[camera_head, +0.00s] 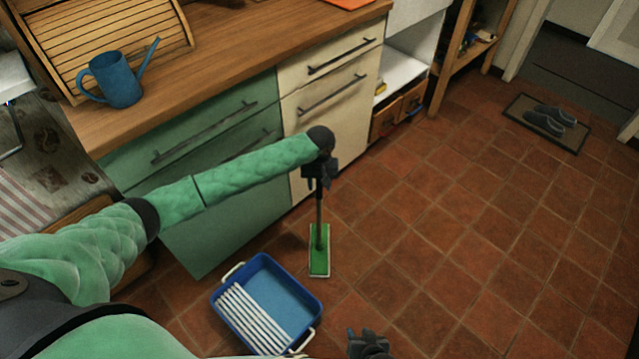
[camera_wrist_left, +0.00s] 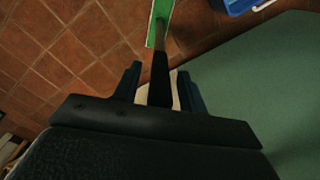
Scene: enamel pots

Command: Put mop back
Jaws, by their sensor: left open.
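The mop (camera_head: 319,258) has a flat green head on the tiled floor and a thin dark handle rising to my left gripper. My left gripper (camera_head: 322,182) is open at the handle's upper part. In the left wrist view, the mop's dark handle (camera_wrist_left: 160,75) lies between the two spread fingers, with gaps on both sides. The blue mop bucket (camera_head: 293,284), with white slats and white handles, stands on the floor left of the mop head. My right gripper (camera_head: 368,342) is low at the bottom edge, and its fingers are too unclear to read.
Green drawers (camera_head: 215,200) and cream drawers (camera_head: 322,100) stand close behind my left arm under a wooden counter (camera_head: 235,62). A blue watering can (camera_head: 118,82) is on the counter. A mat (camera_head: 563,146) with slippers lies at the back right. The floor at right is clear.

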